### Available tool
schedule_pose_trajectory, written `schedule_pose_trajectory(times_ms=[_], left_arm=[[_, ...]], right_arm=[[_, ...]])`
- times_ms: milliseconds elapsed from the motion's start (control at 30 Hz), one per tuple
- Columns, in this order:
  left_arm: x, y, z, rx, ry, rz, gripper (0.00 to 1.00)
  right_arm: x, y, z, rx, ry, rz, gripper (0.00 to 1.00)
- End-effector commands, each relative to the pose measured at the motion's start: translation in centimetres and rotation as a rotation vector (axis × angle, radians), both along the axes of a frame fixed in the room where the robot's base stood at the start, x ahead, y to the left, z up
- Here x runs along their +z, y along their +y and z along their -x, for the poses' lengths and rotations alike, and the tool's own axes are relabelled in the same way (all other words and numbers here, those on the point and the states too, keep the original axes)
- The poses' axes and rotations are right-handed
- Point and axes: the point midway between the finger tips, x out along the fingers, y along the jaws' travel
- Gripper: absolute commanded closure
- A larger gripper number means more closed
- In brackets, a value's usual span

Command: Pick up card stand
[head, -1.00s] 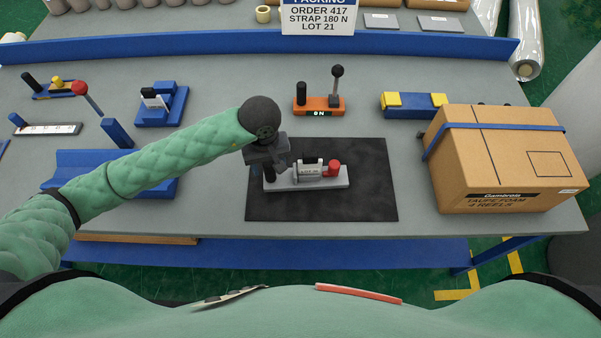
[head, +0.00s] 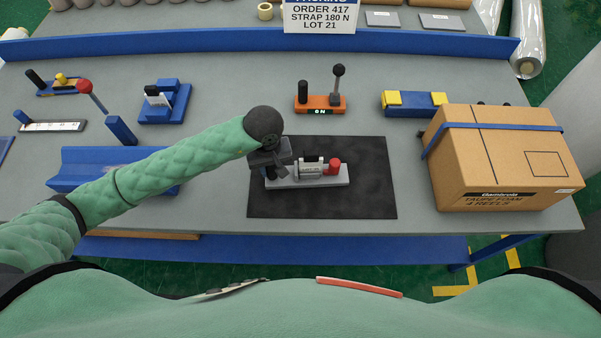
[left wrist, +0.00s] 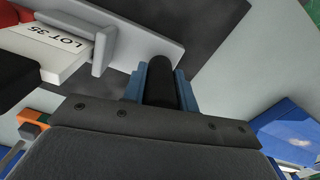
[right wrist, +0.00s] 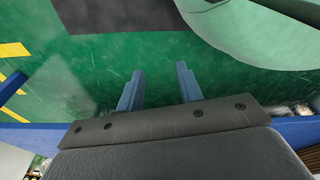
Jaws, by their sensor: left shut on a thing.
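A grey stand (head: 318,181) with a card block marked LOT 35 (left wrist: 65,45), a red knob (head: 334,165) and a black upright post lies on the dark mat (head: 365,205). I take this as the card stand. My left gripper (head: 270,172) comes down over the stand's left end. In the left wrist view its blue fingers (left wrist: 160,84) are shut on the black post (left wrist: 161,72), one on each side. The stand's base appears to rest on the mat. My right gripper (right wrist: 159,84) is open and empty over the green floor, outside the head view.
A strapped carton (head: 500,165) stands right of the mat. An orange lever unit (head: 318,105) and a blue-yellow block (head: 414,103) sit behind it. Blue fixtures (head: 165,105) and a blue trough (head: 95,165) are on the left.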

Motion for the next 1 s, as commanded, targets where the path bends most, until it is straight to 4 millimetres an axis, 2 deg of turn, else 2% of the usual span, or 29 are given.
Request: schedule_pose_trajectory(times_ms=[333,500,700,1000], left_arm=[[0.6,0.0,-0.1,-0.001,-0.002,0.0,1.0],[2.1,0.0,-0.1,-0.001,-0.003,0.001,1.0],[4.0,0.0,-0.1,-0.002,-0.004,0.001,1.0],[6.2,-3.9,1.4,-0.004,-0.004,0.003,1.0]], right_arm=[[-0.4,0.0,-0.3,0.0,0.002,0.001,0.64],[0.7,1.1,-3.3,0.001,-0.025,-0.008,0.64],[2.2,1.9,-5.0,-0.004,-0.019,-0.012,0.64],[5.6,3.5,-6.8,-0.015,0.008,-0.025,0.64]])
